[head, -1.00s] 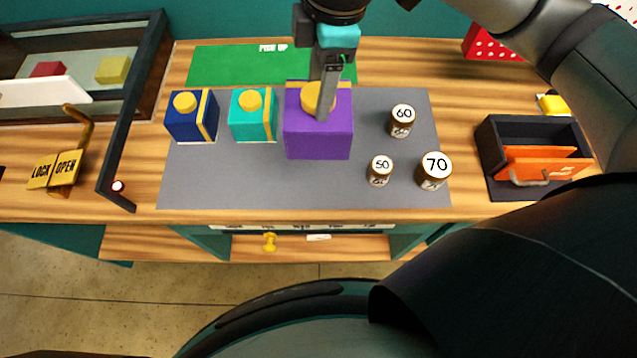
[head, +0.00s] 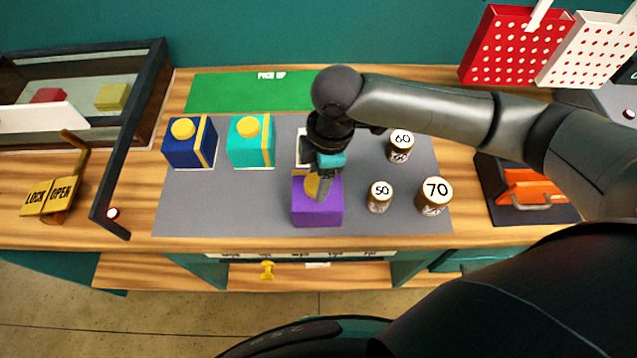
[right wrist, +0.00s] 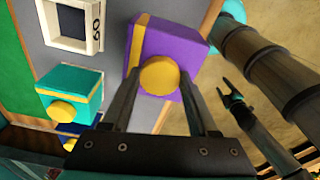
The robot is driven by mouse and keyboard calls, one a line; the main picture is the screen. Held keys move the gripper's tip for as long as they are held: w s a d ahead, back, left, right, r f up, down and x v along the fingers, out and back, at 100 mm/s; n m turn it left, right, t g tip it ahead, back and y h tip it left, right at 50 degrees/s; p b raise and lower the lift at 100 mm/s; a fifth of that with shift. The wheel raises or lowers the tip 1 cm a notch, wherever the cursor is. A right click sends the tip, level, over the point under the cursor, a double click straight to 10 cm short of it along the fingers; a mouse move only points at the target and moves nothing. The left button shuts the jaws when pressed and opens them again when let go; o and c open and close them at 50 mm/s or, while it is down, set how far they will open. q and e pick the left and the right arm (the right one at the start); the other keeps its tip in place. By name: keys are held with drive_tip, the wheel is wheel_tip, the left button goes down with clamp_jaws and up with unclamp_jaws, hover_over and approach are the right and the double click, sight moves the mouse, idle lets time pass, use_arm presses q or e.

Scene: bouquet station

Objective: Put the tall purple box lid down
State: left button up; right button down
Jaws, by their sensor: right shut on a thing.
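The tall purple box lid (head: 318,211) has a yellow knob (right wrist: 159,75) and a yellow stripe. My right gripper (head: 320,187) is shut on the knob from above; its two fingers sit either side of the knob in the right wrist view (right wrist: 160,95). The lid is over the front middle of the grey mat (head: 240,212); I cannot tell whether it touches the mat. Behind it a white square frame (head: 302,147) shows partly, with a dark inside in the right wrist view (right wrist: 72,20). My left gripper (right wrist: 232,92) shows open and empty only in the right wrist view.
A dark blue box (head: 186,151) and a teal box (head: 245,152) stand left on the mat. Jars marked 60 (head: 401,146), 50 (head: 380,198) and 70 (head: 433,197) stand to the right. A black tray (head: 490,178) lies further right. The mat's front left is clear.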

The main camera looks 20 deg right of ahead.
drive_tip(key=shift+f, duration=1.35)
drive_tip(key=shift+f, duration=0.1)
drive_tip(key=shift+c, duration=0.8)
unclamp_jaws()
wheel_tip(320, 180, up, 12)
drive_tip(key=d, duration=0.1)
drive_tip(key=shift+d+p, duration=0.25)
drive_tip(key=shift+p, duration=0.15)
drive_tip(key=shift+s, duration=0.1)
